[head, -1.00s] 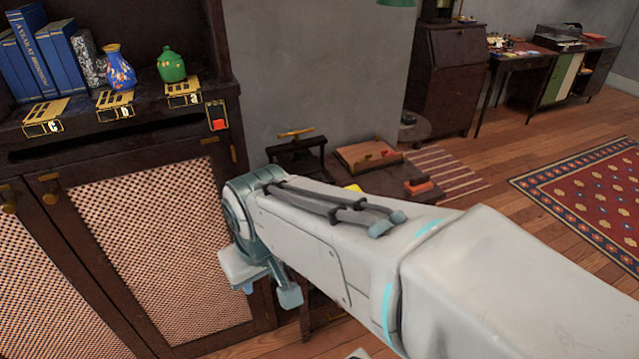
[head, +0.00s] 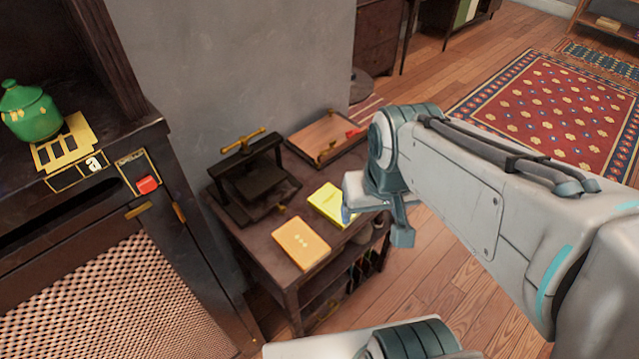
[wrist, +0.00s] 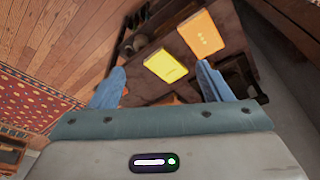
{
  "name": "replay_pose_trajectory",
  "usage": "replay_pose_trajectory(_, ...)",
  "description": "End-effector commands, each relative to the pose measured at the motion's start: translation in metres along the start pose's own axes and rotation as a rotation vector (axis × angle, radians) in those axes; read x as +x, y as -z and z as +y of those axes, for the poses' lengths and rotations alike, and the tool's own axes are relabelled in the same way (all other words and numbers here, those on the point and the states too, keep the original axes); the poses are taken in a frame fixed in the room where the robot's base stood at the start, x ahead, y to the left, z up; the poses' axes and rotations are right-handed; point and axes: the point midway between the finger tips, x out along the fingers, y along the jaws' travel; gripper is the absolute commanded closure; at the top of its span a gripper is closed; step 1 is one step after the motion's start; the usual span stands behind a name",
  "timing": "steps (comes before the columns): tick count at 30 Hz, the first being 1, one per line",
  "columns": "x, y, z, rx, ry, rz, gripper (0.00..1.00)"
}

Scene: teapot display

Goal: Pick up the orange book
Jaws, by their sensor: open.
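The orange book (head: 301,243) lies flat on the front part of a small dark wooden table (head: 262,252). It also shows in the wrist view (wrist: 201,36), beyond my fingers and to the right of a yellow book (wrist: 165,66). The yellow book (head: 331,202) lies just behind and right of it on the same table, partly covered by my gripper in the head view. My gripper (wrist: 160,88) is open and empty, its blue fingers wide apart. In the head view my gripper (head: 377,218) is right of the orange book and appears above the table's right side.
A dark press with a brass handle (head: 243,140) stands at the table's back left. A wooden board (head: 325,138) lies at the back. A dark cabinet (head: 110,200) with a green teapot (head: 30,113) stands at the left. Open wooden floor (head: 450,285) lies to the right.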

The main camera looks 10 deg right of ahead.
Motion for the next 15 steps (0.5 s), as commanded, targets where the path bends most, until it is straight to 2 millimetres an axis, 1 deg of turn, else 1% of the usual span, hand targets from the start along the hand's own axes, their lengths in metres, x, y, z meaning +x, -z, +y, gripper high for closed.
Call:
replay_pose_trajectory(1, 0.003, 0.004, -0.002, -0.013, -0.004, -0.008, 0.14)
replay_pose_trajectory(2, 0.005, 0.007, -0.003, -0.024, -0.007, -0.014, 0.05)
replay_pose_trajectory(3, 0.009, 0.011, -0.008, -0.057, -0.009, -0.024, 0.0)
replay_pose_trajectory(5, 0.017, 0.021, -0.015, -0.103, -0.016, -0.043, 0.0)
replay_pose_trajectory(8, 0.035, 0.039, -0.025, -0.177, -0.029, -0.084, 0.0)
replay_pose_trajectory(11, 0.058, 0.059, -0.038, -0.258, -0.03, -0.123, 0.0)
replay_pose_trajectory(15, 0.094, 0.08, -0.063, -0.375, -0.009, -0.175, 0.0)
